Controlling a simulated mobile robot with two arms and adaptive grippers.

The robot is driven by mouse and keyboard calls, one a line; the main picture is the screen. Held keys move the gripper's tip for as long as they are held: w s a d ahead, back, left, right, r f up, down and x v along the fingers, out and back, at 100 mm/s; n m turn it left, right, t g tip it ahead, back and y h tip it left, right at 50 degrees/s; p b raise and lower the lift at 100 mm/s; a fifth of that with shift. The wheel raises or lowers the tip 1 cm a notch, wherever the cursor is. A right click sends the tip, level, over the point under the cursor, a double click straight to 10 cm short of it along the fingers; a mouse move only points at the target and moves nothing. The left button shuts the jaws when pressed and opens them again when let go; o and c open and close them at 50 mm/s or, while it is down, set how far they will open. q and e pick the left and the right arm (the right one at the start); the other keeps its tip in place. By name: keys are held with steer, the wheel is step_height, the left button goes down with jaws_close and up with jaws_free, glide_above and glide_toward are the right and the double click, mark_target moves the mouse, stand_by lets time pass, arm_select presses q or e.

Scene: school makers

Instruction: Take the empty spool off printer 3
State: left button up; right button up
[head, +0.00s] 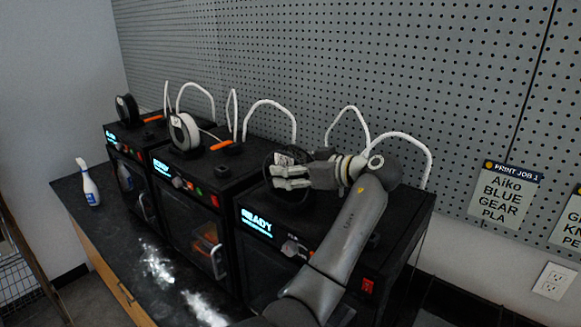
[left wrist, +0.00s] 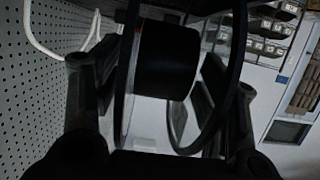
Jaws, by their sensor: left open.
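The nearest printer (head: 262,252), black with a lit READY display, has a dark spool (head: 270,163) with a pale label standing on its top. My left gripper (head: 285,178) is at this spool and partly covers it in the head view. In the left wrist view the spool's black hub (left wrist: 166,60) and thin rims stand between the two open fingers of the left gripper (left wrist: 160,105). No filament shows on the hub. Whether a finger touches the spool I cannot tell. My right gripper is in neither view.
Two more black printers stand to the left, one with a white spool (head: 184,131), one with a dark spool (head: 126,110). White tubes (head: 270,103) arch behind them near the pegboard (head: 400,70). A spray bottle (head: 89,187) stands on the dark bench (head: 118,238).

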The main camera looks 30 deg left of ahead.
arm_select(q)
steer(key=shift+a+f, duration=0.2)
steer(key=shift+a, duration=0.15)
steer(key=shift+d, duration=0.1)
steer(key=shift+c, duration=0.2)
steer(key=shift+c, duration=1.3)
steer(key=c, duration=0.8)
steer(key=shift+r, duration=0.1)
